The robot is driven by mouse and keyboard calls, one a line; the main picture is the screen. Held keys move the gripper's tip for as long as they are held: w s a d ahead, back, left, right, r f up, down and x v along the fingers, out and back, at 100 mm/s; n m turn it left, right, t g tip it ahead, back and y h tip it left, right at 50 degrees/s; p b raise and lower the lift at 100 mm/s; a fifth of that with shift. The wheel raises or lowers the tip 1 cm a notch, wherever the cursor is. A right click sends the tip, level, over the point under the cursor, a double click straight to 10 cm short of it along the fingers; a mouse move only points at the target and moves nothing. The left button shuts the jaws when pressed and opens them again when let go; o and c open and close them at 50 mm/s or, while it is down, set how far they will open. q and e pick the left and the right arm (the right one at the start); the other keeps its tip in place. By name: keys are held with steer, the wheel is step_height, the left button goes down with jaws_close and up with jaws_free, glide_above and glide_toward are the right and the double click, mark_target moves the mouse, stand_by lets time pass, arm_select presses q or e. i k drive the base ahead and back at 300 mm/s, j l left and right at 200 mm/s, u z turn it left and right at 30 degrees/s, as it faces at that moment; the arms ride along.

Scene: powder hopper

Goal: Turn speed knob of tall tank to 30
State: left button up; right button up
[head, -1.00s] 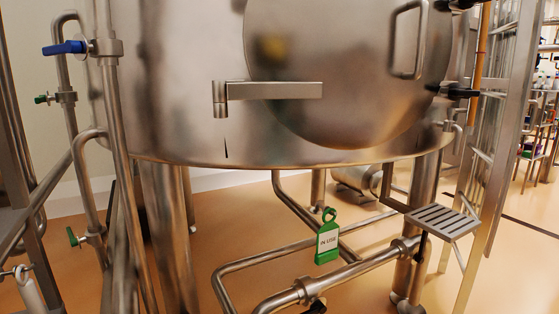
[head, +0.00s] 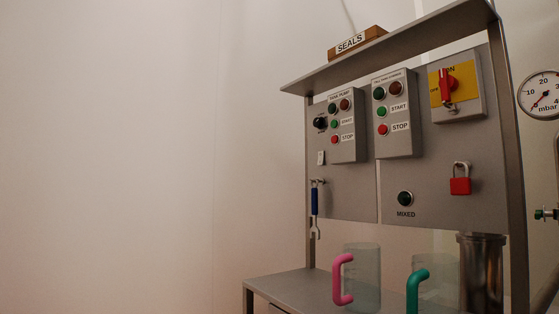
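A grey control panel (head: 345,195) stands at the right in the head view. It carries two grey button boxes, a left one (head: 348,150) and a right one (head: 399,145), each with a green START and a red STOP button. Their small top labels are hard to read. A black knob (head: 320,123) sits at the left edge of the left box; its setting and marks are too small to read. I cannot tell whether it is the speed knob. The tall tank is not recognisable here. Neither of my grippers is in view.
A red rotary switch (head: 449,86) on yellow, a red padlock (head: 460,184), a MIXED button (head: 405,198) and a hanging blue-handled wrench (head: 315,201) are on the panel. Jugs with pink (head: 341,279) and green (head: 416,289) handles stand on the bench below. A pressure gauge (head: 542,95) is at right.

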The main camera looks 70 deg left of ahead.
mark_target(320, 123)
steer(key=u, duration=1.95)
